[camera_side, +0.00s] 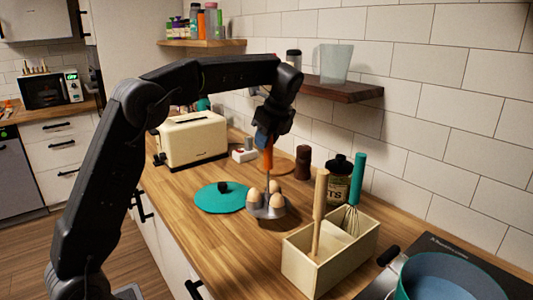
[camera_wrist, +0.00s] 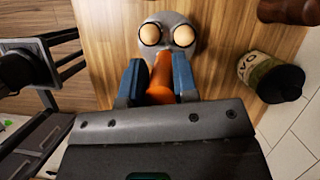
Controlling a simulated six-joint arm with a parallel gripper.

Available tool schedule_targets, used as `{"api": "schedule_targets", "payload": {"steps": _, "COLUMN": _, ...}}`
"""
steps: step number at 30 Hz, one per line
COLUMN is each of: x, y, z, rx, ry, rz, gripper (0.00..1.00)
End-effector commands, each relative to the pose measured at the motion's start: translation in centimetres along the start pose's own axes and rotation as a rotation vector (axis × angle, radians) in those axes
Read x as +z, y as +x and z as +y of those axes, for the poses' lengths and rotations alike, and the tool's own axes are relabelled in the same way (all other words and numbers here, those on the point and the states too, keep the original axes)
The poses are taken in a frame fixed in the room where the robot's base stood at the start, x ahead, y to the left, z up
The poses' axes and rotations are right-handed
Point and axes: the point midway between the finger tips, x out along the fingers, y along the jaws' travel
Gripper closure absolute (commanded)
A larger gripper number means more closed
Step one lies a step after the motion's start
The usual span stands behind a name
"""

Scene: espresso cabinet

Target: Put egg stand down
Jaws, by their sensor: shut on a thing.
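The egg stand (camera_side: 268,212) is a grey dish with several brown eggs and an upright stem topped by an orange handle (camera_side: 268,155). It stands upright at the counter, just right of a teal round lid; I cannot tell whether its base touches the wood. My gripper (camera_side: 266,138) is above it, pointing down, with blue fingers shut on the orange handle. In the wrist view, the fingers (camera_wrist: 158,85) flank the orange handle (camera_wrist: 162,75), and the grey dish (camera_wrist: 168,20) shows beyond with two eggs. The stem's lower part is partly hidden by eggs.
The teal lid (camera_side: 220,198) lies left of the stand. A cream toaster (camera_side: 192,139) is behind it. A wooden utensil box (camera_side: 330,258), dark bottle (camera_side: 338,180) and brown mill (camera_side: 303,163) stand to the right. Bare counter (camera_side: 225,240) lies in front. A shelf (camera_side: 343,90) is above.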

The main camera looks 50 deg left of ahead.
Motion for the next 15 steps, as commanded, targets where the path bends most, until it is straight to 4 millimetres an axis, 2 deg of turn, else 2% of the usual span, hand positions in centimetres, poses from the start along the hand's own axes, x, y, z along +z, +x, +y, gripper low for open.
{"api": "schedule_targets", "payload": {"steps": 9, "x": -1.4, "y": 3.2, "z": 0.0, "rx": -0.002, "ry": -0.002, "rz": 0.0, "gripper": 1.0}}
{"api": "schedule_targets", "payload": {"steps": 15, "x": -1.6, "y": 3.6, "z": -0.1, "rx": -0.004, "ry": -0.002, "rz": 0.0, "gripper": 1.0}}
